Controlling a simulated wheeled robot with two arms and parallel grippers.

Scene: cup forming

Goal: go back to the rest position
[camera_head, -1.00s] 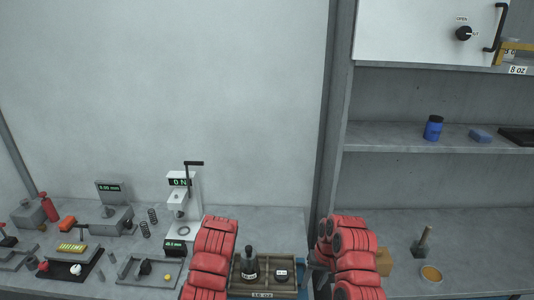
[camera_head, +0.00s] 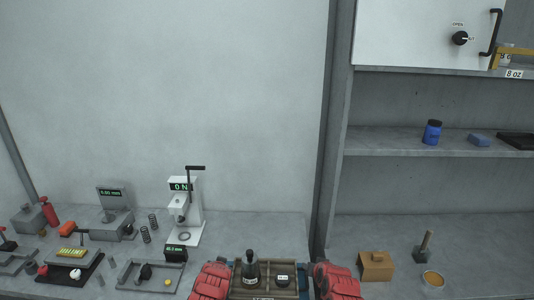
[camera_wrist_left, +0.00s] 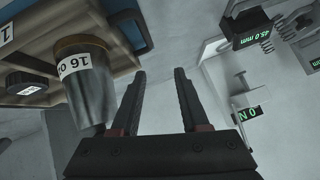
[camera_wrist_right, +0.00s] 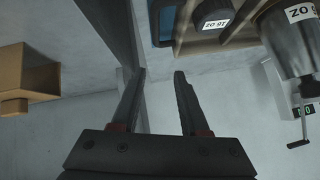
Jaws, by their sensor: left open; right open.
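My left gripper (camera_wrist_left: 158,100) is open in the left wrist view, with nothing between its fingers. A dark metal cup-shaped tool (camera_wrist_left: 88,90) labelled 16 oz is beside it on the left. My right gripper (camera_wrist_right: 160,100) is open and empty in the right wrist view. The same tool (camera_wrist_right: 292,42) shows at its upper right. In the head view only red parts of my two arms show at the bottom, either side of a wooden tray (camera_head: 262,293); the grippers are out of that view. The tray holds the dark tool (camera_head: 250,270) and a small black labelled piece (camera_head: 283,281).
A white press (camera_head: 186,210) with a black handle stands left of the tray. Gauges, springs and fixtures crowd the left bench. A tan block (camera_head: 376,266), an upright stamp (camera_head: 423,247) and a round dish (camera_head: 433,280) are at right. Shelves (camera_head: 430,140) rise above them.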

